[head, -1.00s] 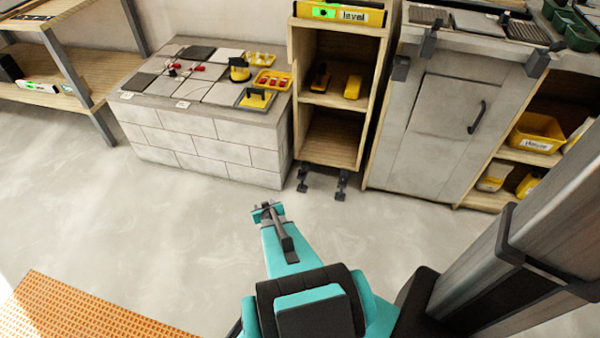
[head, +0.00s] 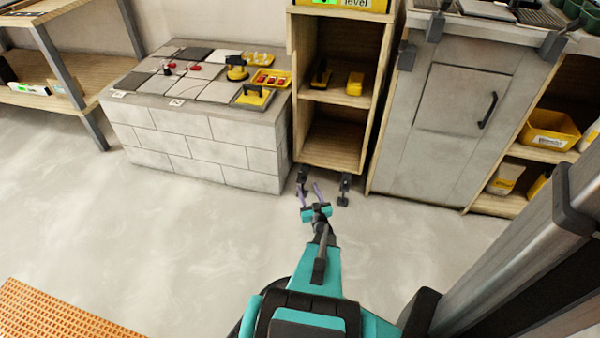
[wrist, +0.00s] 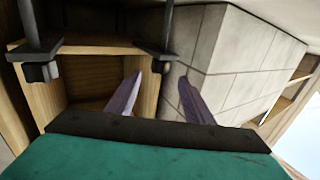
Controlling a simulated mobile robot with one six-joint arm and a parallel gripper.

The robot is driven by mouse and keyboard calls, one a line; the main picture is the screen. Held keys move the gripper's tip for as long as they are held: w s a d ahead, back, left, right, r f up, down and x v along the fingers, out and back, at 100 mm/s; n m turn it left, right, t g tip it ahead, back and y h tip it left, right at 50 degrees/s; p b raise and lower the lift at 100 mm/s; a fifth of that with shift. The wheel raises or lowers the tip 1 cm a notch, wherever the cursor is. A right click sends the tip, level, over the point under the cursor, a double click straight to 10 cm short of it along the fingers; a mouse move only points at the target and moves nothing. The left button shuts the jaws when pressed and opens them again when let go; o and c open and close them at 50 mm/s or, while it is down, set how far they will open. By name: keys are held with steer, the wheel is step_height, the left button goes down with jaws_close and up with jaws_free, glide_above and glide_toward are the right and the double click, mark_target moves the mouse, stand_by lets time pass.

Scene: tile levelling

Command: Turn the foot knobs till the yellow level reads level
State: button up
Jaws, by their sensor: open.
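The yellow level (head: 365,5) lies on top of a narrow wooden shelf unit (head: 296,90). It is cut off by the top edge of the head view, so its reading cannot be told. Two dark foot knobs show below the unit's front, a left one (head: 303,178) and a right one (head: 344,187). In the wrist view the feet hang from the top, one at left (wrist: 40,72) and one near the middle (wrist: 157,62). My gripper (head: 310,190) is open and empty, its fingers pointing towards the left foot in the head view. Contact is not visible.
A grey block bench (head: 235,155) with tiles and tools stands close left of the unit. A grey cabinet (head: 450,140) with a door stands at right. An orange perforated mat (head: 50,315) lies at lower left. The floor (head: 150,230) between is clear.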

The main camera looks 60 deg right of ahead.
mark_target(301, 171)
steer(key=shift+w+d, duration=0.1)
stand_by(0.3)
steer(key=b+x, duration=0.3)
steer(key=x, duration=0.9)
steer(key=shift+w+d+f, duration=0.1)
steer(key=shift+f, duration=0.05)
steer(key=shift+w+d, duration=0.45)
steer(key=shift+w, duration=0.05)
steer(key=c, duration=1)
steer(key=shift+b, duration=0.3)
steer(key=shift+c, duration=0.2)
steer(key=shift+s+d+m+g+h+b, duration=0.1)
steer(key=shift+s+m+g+h+b, duration=0.05)
steer(key=shift+m+g+h+b, duration=0.4)
steer(key=shift+s+d+m+g+h+b, duration=0.15)
steer(key=shift+m+g+h+b, duration=0.25)
steer(key=shift+g+b, duration=0.2)
steer(key=o, duration=1)
steer(key=shift+o, duration=0.2)
steer(key=shift+a, duration=0.15)
